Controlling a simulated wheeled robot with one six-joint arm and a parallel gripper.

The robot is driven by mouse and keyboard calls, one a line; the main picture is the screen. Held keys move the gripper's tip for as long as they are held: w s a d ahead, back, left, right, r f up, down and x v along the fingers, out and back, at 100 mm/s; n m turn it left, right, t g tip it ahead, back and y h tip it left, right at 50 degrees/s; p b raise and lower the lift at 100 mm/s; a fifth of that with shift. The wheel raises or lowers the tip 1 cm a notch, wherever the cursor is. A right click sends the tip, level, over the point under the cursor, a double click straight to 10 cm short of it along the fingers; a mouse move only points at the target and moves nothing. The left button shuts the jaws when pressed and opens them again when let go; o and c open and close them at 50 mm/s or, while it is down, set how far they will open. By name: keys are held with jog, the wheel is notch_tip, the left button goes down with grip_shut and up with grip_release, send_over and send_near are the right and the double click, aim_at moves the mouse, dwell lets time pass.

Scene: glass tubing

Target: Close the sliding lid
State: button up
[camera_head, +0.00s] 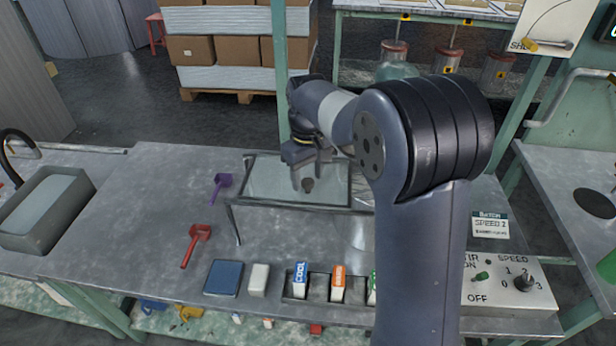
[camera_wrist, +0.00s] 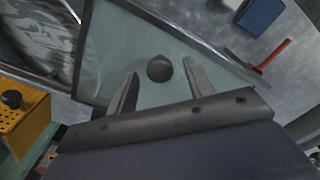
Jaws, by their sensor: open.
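The sliding lid (camera_head: 270,180) is a pale grey-green panel with a dark rim, lying flat on the bench. Its round dark knob (camera_head: 307,185) stands below my gripper (camera_head: 305,168). In the wrist view, the lid (camera_wrist: 140,40) fills the middle and the knob (camera_wrist: 159,68) shows between the two fingers of my gripper (camera_wrist: 160,82). The fingers are apart, one on each side of the knob, with visible gaps. I cannot tell how far the fingertips are above the panel. A shiny, crumpled-looking area (camera_wrist: 45,40) lies beyond the lid's dark edge. My arm hides part of the lid's right side in the head view.
A grey basin (camera_head: 45,207) stands far left; a switch panel (camera_head: 508,285) is at right.

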jog(key=shift+f, duration=0.3)
jog(key=shift+c, duration=0.5)
grip_shut()
